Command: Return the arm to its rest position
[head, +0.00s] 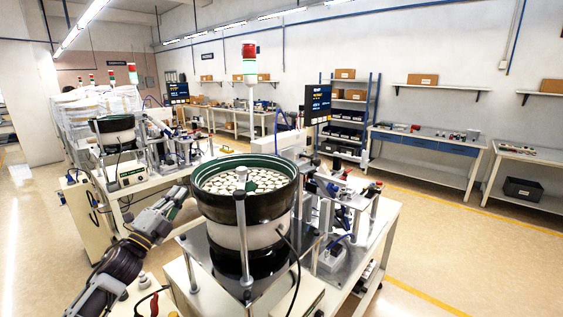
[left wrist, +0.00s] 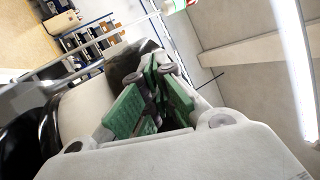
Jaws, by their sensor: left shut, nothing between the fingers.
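My left arm comes in from the lower left of the head view. Its gripper (head: 176,194) is beside the left side of the near bowl feeder (head: 246,215), close to the bowl's wall; I cannot tell whether they touch. In the left wrist view, the green-padded fingers (left wrist: 158,72) come together at their tips and hold nothing. The feeder has a black bowl with a green inner rim, full of pale round parts (head: 243,180), on a white and black base. My right gripper does not show.
A grey post (head: 243,235) stands in front of the bowl. Fixtures (head: 340,215) crowd the bench to its right. A second bowl feeder (head: 115,128) stands behind on the left. A signal tower (head: 250,70) rises behind the near bowl. The floor at right (head: 470,250) is clear.

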